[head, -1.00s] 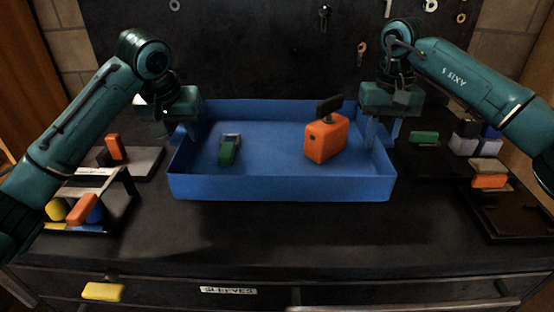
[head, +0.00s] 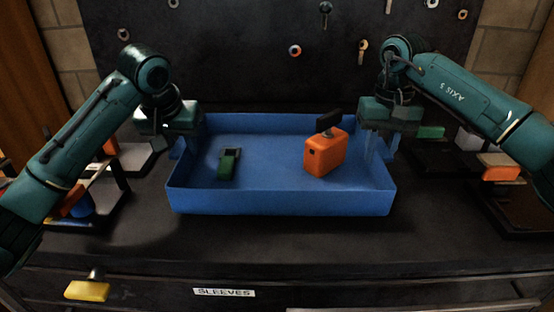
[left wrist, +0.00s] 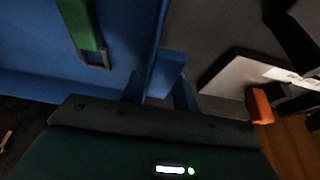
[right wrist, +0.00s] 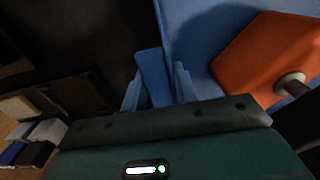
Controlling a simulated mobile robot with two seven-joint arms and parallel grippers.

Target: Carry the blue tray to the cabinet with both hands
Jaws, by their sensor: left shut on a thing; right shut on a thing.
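The blue tray (head: 280,203) is in front of me over the dark bench top, looking level. A green piece with a grey frame end (head: 229,164) lies in its left part. An orange block with a black-topped knob (head: 325,153) is in its right part. My left gripper (head: 184,143) is shut on the tray's left side, at a blue tab that shows in the left wrist view (left wrist: 168,72). My right gripper (head: 374,143) is shut on the tray's right side, at a tab in the right wrist view (right wrist: 152,75). I cannot tell whether the tray's underside touches the bench.
Pads with coloured blocks flank the tray at left (head: 140,157) and right (head: 500,175), partly behind my arms. A dark board with hanging rings and keys (head: 250,60) stands behind. A drawer labelled SLEEVES (head: 224,293) with a yellow handle (head: 87,291) is at the front.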

